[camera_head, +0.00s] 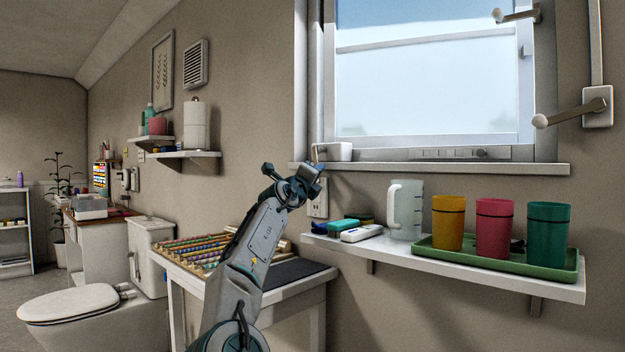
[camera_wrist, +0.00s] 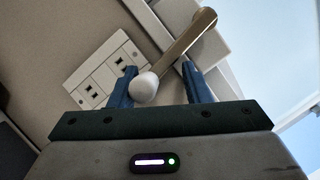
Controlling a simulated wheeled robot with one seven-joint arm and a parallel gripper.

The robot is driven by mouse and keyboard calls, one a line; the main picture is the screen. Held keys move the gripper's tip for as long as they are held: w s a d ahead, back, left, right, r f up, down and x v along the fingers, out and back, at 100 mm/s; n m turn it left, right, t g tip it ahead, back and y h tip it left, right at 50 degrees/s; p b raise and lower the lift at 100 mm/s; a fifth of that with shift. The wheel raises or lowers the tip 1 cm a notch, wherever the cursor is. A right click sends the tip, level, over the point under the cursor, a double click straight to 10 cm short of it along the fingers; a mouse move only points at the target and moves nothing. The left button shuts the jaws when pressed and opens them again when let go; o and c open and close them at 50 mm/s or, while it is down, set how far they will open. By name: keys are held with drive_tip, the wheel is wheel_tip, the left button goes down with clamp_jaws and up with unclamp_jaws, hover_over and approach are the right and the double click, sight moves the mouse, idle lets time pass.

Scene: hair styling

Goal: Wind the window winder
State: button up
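The window winder is a small crank on a white box (camera_head: 335,151) at the left end of the window sill. In the wrist view its brownish metal arm (camera_wrist: 185,42) slants down to a rounded white knob (camera_wrist: 144,87). My gripper (camera_head: 314,168) is just below the sill's left end, beside the winder. In the wrist view my gripper (camera_wrist: 158,70) is open, its two blue fingers either side of the knob. The knob lies close to the left finger, with a gap to the right finger. I cannot tell whether the knob touches the left finger.
A wall socket (camera_head: 318,204) is behind my gripper. A shelf (camera_head: 470,275) to the right holds a jug (camera_head: 405,210), a green tray (camera_head: 440,252) and cups. Another crank (camera_head: 568,112) is on the wall at right. A desk (camera_head: 300,285) stands below.

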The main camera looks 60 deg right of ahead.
drive_tip(key=b+v, duration=0.6)
drive_tip(key=v, duration=0.8)
drive_tip(key=shift+w+d, duration=0.1)
idle(1.4)
